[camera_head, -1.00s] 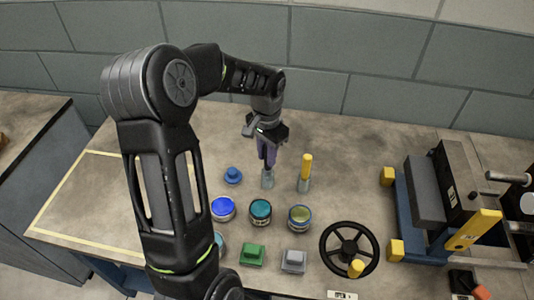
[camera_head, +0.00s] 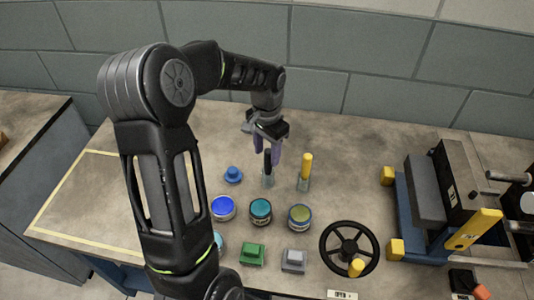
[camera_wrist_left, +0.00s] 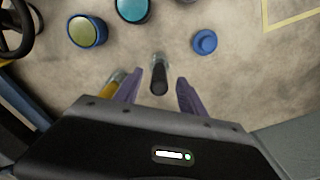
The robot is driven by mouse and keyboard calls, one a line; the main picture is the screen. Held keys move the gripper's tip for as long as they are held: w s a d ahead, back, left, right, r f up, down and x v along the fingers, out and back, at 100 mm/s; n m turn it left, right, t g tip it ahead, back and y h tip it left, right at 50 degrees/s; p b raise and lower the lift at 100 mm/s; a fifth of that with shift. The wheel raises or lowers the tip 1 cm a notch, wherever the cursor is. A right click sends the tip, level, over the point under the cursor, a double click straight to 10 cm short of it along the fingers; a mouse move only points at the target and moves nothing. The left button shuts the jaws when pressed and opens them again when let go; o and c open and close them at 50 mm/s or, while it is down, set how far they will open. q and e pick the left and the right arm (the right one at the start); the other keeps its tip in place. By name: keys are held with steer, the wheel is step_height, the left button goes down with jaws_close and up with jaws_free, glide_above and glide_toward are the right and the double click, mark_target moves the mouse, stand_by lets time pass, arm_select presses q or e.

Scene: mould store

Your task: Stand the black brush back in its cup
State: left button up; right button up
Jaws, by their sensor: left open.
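The black brush (camera_head: 267,160) stands upright in a small clear cup (camera_head: 267,181) near the middle of the bench. The brush (camera_wrist_left: 159,78) also shows in the left wrist view, with its top between the two purple fingers and a gap on both sides. My left gripper (camera_head: 268,146) is open, just above and around the brush's upper end, apart from it. A yellow-handled brush (camera_head: 306,165) stands in a second cup (camera_head: 303,184) to the right. My right gripper is not in view.
Blue, teal and olive pots (camera_head: 260,211) stand in front of the cups. A blue knob-like piece (camera_head: 232,174) lies to the left. Green (camera_head: 253,253) and grey (camera_head: 293,260) blocks, a black handwheel (camera_head: 349,248) and a blue-framed machine (camera_head: 430,215) are nearer and right. The bench behind is clear.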

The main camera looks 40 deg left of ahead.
arm_select(q)
step_height(320, 180, up, 7)
steer(key=shift+f, duration=0.1)
stand_by(1.5)
